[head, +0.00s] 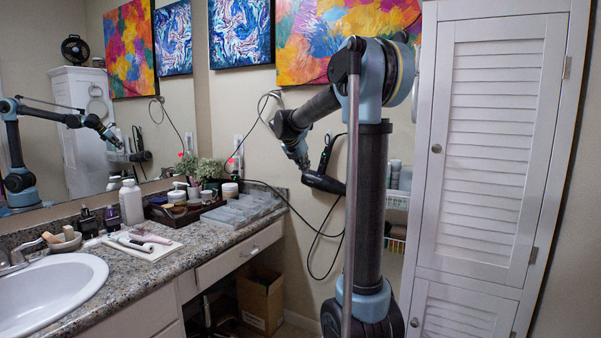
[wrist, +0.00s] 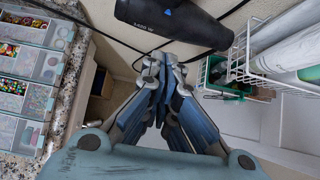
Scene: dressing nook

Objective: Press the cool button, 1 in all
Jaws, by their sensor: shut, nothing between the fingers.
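A black hair dryer (head: 323,183) hangs at the wall, just right of my gripper (head: 302,163). In the wrist view the hair dryer (wrist: 185,22) lies across the top, with pale lettering on its side. A small blue patch (wrist: 168,12) on its upper side looks like the cool button. My gripper (wrist: 165,62) is shut and empty, its fingertips pointing at the dryer. In the wrist view the tips appear just below the dryer's body, apart from the blue patch. I cannot tell the exact gap in depth.
A granite counter (head: 160,262) with bead boxes (head: 240,211) lies left of my gripper. A white wire basket (wrist: 245,70) with rolled towels is to the right. Black cords loop along the wall. A white louvred cabinet (head: 490,150) stands at the right.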

